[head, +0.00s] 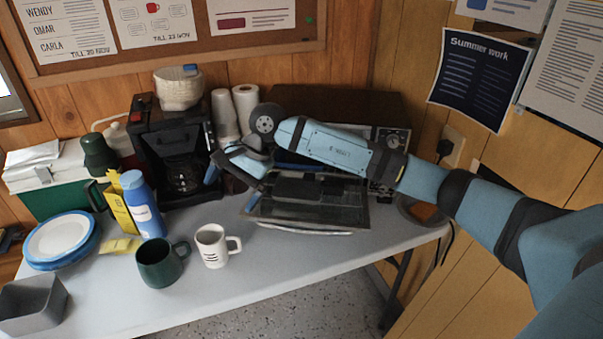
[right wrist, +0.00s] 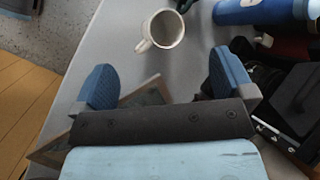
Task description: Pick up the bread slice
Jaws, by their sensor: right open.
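I cannot make out the bread slice for certain. A brown-orange piece (head: 424,212) on a dark round plate at the table's right end may be it, partly hidden by my right arm. My right gripper (head: 231,188) is open in front of the toaster oven (head: 390,137), whose front door (head: 310,215) hangs down open. In the right wrist view, the open fingers (right wrist: 161,80) have nothing visibly held between them. My arm hides much of the oven's inside. My left gripper is not in view.
A white mug (head: 212,246) and a green mug (head: 160,264) stand in front of the gripper. A coffee maker (head: 172,140), a blue bottle (head: 143,205) and stacked plates (head: 60,240) are to the left. The table's front middle (head: 290,255) is clear.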

